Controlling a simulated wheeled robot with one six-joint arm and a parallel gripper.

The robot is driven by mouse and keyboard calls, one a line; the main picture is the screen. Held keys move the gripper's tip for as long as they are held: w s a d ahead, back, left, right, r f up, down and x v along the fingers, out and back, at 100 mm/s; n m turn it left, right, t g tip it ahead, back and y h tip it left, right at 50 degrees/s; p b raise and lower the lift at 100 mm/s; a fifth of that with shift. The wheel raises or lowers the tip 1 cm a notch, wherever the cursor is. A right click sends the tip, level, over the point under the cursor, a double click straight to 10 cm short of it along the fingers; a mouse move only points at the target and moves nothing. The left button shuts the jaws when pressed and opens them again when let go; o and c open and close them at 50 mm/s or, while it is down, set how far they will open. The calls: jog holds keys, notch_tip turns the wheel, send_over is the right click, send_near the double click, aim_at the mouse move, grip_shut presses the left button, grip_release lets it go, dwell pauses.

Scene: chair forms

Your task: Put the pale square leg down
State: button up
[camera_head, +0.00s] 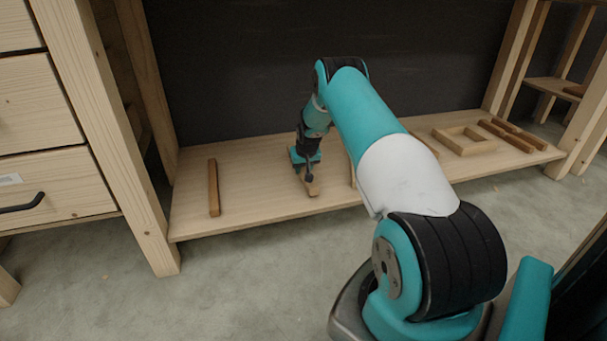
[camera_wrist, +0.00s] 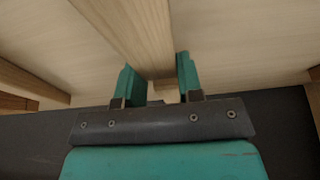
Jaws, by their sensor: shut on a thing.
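The pale square leg (camera_head: 313,189) is a light wooden bar at my gripper (camera_head: 308,172), low over the middle of the shelf board (camera_head: 255,205). In the wrist view the leg (camera_wrist: 135,35) runs up the picture between the two teal fingers of my gripper (camera_wrist: 157,78), which is shut on it. The gripper and wrist hide part of the leg in the head view. I cannot tell whether the leg touches the board or hangs just above it.
A brown bar (camera_head: 213,188) lies on the board at left. My arm hides part of the middle. Shelf posts (camera_head: 110,140) stand at both ends. Bare board lies between the left bar and my gripper.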

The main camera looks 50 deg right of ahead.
jog(key=shift+f, duration=0.4)
jog(key=shift+f, duration=0.15)
jog(key=o, duration=1.1)
